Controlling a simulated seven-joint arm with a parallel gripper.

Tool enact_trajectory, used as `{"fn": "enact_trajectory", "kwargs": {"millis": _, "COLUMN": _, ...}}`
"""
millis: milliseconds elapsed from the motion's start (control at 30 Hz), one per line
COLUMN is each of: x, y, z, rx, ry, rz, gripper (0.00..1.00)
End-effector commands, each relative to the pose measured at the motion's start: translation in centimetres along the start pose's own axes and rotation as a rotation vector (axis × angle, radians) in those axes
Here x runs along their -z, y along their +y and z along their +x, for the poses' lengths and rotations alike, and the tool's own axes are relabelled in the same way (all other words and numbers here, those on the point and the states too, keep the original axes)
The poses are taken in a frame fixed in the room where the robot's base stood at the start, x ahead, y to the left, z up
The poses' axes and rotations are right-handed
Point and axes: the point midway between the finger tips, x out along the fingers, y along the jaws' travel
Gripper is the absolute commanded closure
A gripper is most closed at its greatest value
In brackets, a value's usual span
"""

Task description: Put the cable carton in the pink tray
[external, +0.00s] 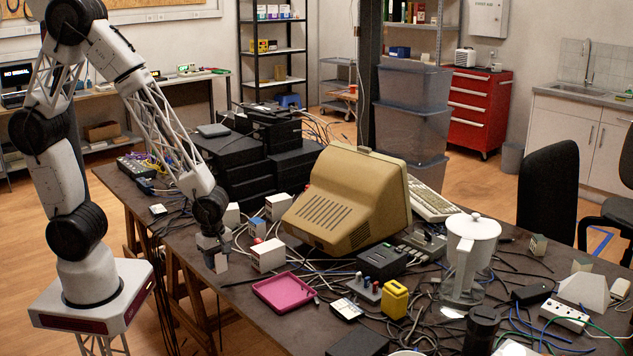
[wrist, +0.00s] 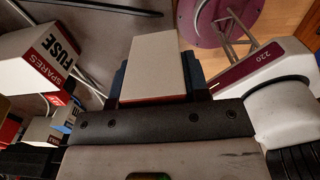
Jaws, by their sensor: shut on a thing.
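My gripper (external: 212,252) points down near the table's left edge, shut on a small pale carton (external: 221,263). The carton also shows between the fingers in the wrist view (wrist: 154,62), with a plain whitish face and a reddish lower edge. No lettering shows on it, so I cannot read whether it is the cable carton. The pink tray (external: 283,292) lies on the table to the right of my gripper and nearer the camera. It looks empty. I cannot make out the tray in the wrist view.
A white and red fuse spares carton (wrist: 42,55) stands beside my gripper; other small cartons (external: 278,206) stand behind. A beige monitor (external: 345,205) is right of them. Loose cables, a switch box (external: 363,287) and a yellow container (external: 395,299) crowd the tray's right side.

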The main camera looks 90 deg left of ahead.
Motion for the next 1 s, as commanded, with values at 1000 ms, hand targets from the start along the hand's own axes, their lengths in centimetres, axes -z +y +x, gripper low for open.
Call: {"fn": "enact_trajectory", "kwargs": {"millis": 1000, "x": -6.3, "y": 1.8, "z": 0.2, "rx": -0.001, "ry": -0.001, "rz": 0.028, "gripper": 0.89}}
